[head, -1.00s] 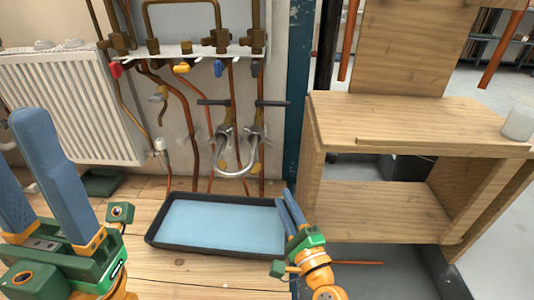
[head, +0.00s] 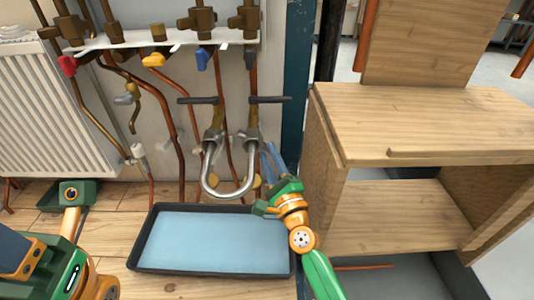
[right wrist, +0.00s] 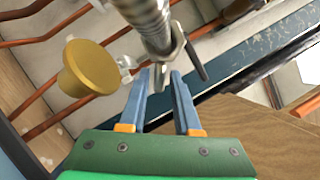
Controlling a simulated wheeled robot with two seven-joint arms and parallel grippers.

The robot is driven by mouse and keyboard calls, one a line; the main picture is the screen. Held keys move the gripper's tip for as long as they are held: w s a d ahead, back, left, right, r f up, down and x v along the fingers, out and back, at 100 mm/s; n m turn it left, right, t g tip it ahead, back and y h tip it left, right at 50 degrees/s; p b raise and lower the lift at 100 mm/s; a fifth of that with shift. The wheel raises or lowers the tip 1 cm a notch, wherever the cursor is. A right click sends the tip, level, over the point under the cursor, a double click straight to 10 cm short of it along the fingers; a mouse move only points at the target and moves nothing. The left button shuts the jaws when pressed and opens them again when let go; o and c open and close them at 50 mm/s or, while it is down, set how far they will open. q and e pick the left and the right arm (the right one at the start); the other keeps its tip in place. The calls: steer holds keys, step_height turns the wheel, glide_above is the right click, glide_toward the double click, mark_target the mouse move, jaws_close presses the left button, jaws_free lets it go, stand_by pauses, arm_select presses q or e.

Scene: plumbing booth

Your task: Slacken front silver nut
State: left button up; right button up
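A silver U-shaped pipe (head: 228,192) hangs below two valves with dark bar handles. Silver nuts show at its left top (head: 212,136) and right top (head: 251,134); I cannot tell which is the front one. My right gripper (head: 270,154) is just right of the pipe's right leg. In the right wrist view, its blue fingers (right wrist: 161,80) are apart, with the silver nut (right wrist: 175,45) just beyond the tips. A small silver piece shows between the tips; contact is unclear. My left gripper (head: 15,255) is at the lower left edge, its fingers mostly cut off.
A black tray with a blue inside (head: 150,250) lies on the wooden floor under the pipe. A gold knob (right wrist: 88,68) sticks out beside the pipe. Copper pipes run behind. A radiator (head: 40,115) stands left; a wooden bench (head: 420,120) stands right.

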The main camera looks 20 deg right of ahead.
steer(key=shift+w+r, duration=0.1)
steer(key=shift+w, duration=0.4)
steer(key=shift+c, duration=0.2)
